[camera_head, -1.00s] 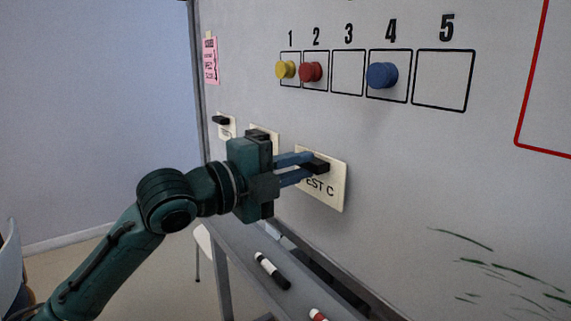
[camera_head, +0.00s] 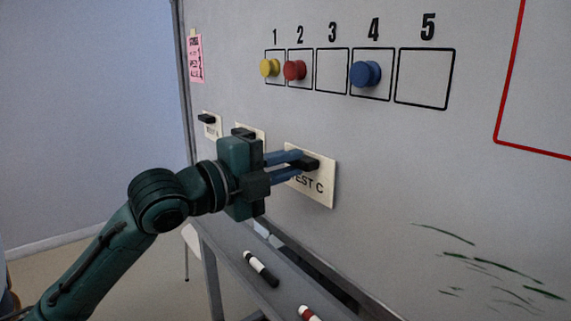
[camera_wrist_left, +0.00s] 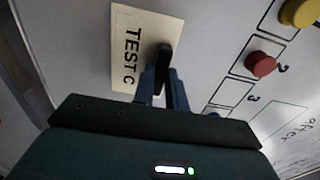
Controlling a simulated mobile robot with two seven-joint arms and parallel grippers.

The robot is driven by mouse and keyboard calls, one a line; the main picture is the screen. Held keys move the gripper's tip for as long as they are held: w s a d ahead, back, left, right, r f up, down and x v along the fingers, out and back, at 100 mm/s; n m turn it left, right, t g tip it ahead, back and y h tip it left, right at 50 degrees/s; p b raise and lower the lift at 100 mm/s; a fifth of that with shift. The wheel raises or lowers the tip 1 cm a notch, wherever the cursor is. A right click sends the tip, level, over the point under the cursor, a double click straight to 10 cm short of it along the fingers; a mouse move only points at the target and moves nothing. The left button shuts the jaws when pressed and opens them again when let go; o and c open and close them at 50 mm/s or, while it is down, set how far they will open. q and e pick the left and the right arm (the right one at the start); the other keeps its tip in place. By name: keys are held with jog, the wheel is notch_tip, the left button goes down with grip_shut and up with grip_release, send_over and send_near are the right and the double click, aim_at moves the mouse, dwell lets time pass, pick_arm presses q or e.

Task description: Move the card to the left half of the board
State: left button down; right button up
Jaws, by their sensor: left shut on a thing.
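The cream card marked TEST C (camera_head: 322,190) lies against the whiteboard (camera_head: 380,150) below the numbered boxes. It also shows in the left wrist view (camera_wrist_left: 127,48). A black block-like holder (camera_head: 309,163) sits on its upper part; it shows in the wrist view too (camera_wrist_left: 163,58). My left gripper (camera_head: 299,162) is shut on this holder, its blue fingers reaching in from the left. In the wrist view the fingers (camera_wrist_left: 160,90) meet the holder and hide part of it. My right gripper is in neither view.
Two more cards, one at far left (camera_head: 211,126) and one partly behind my gripper (camera_head: 256,132), have black holders. Yellow (camera_head: 269,68), red (camera_head: 294,70) and blue (camera_head: 366,73) magnets are above. A black marker (camera_head: 261,268) lies on the tray below. The board right of the card is mostly clear.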

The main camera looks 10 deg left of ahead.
pick_arm(q)
jog(key=shift+w+d, duration=0.25)
jog(key=shift+w, duration=0.15)
dwell(0.3)
jog(key=c, duration=0.9)
grip_release()
jog(key=shift+c, duration=0.2)
jog(key=shift+v, duration=1.15)
jog(key=shift+b+v, duration=0.5)
jog(key=shift+v, duration=1.9)
